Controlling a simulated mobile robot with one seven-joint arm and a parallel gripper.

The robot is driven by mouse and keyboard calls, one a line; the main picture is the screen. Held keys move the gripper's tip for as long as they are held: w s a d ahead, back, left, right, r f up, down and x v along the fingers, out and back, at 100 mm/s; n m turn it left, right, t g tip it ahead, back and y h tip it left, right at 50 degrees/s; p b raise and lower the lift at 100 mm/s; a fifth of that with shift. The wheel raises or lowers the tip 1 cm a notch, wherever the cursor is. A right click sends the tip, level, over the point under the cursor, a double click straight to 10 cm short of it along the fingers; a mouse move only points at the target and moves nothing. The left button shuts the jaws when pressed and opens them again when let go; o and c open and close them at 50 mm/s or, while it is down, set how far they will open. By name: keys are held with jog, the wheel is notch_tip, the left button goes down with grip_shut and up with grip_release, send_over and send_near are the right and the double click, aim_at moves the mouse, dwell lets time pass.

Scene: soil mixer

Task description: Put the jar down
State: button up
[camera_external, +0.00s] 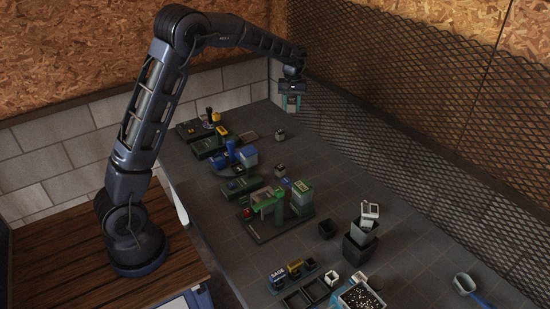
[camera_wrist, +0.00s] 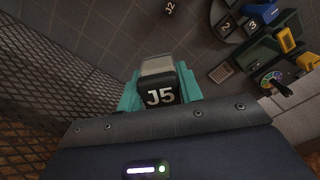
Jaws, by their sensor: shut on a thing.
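The jar (camera_wrist: 160,96) is dark with a grey top and a white "J5" label. It sits between the two teal fingers of my gripper (camera_wrist: 159,88) in the wrist view. My gripper (camera_external: 291,103) is shut on it. In the external view the gripper hangs above the far end of the tiled bench (camera_external: 345,205), near the mesh wall. The jar is small there and partly hidden by the fingers. In the wrist view, dark tiled surface lies below and ahead of the jar.
Another jar marked "J2" (camera_wrist: 170,8) stands at the top of the wrist view. A round numbered platform (camera_wrist: 235,22) and a dial device (camera_wrist: 272,80) are at the right. Mesh (camera_wrist: 45,100) runs along the left. Green machines (camera_external: 278,208) and boxes (camera_external: 358,243) stand along the bench.

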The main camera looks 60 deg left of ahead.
jog(key=w+d+m, duration=0.2)
jog(key=d, duration=0.7)
jog(key=w+d+m, duration=0.1)
jog(key=w+d, duration=0.1)
jog(key=d, duration=0.8)
jog(key=m, duration=0.8)
send_over(377, 286)
notch_tip(377, 286, down, 31)
jog(key=shift+f, duration=0.1)
jog(key=shift+f, duration=0.1)
jog(key=o, duration=1)
